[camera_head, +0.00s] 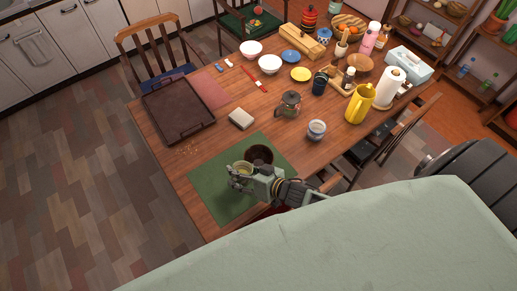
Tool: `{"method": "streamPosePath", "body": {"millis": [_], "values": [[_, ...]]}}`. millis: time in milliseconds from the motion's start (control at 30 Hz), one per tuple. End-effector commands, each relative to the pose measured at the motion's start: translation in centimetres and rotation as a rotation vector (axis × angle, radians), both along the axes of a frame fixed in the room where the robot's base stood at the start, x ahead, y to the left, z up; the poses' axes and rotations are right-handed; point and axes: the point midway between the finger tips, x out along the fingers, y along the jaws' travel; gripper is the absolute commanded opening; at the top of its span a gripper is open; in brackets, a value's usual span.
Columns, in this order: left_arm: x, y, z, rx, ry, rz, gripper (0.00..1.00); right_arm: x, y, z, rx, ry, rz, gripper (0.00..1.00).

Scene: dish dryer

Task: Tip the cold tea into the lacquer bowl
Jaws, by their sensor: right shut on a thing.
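The dark lacquer bowl (260,154) stands on the green mat (213,178) near the table's front left. My right gripper (240,178) is over the mat, just in front and to the left of the bowl. It is shut on a small cup (243,167) with a pale yellowish rim, largely hidden by the fingers. The cup appears close beside the bowl; I cannot tell if they touch. The cup looks roughly upright, and the tea in it cannot be made out clearly. My left gripper is not in view.
A glass teapot (288,106), a grey jar (316,130) and a yellow pitcher (358,106) stand to the right. White bowls (270,64) are farther back.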

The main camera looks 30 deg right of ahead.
Motion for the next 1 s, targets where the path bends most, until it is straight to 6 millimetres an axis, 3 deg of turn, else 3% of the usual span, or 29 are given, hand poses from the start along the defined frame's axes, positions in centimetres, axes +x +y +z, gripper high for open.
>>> {"method": "streamPosePath", "body": {"millis": [267, 500, 1000], "values": [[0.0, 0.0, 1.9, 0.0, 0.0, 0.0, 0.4, 0.8, -1.3, 2.4, 0.118, 0.064, 0.002, 0.18], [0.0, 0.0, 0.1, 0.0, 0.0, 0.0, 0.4, 1.3, -2.3, 1.1, 0.223, 0.123, 0.001, 0.18], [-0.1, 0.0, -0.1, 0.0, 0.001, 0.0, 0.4, 1.5, -2.6, 1.4, 0.289, 0.16, 0.001, 0.18]]}}
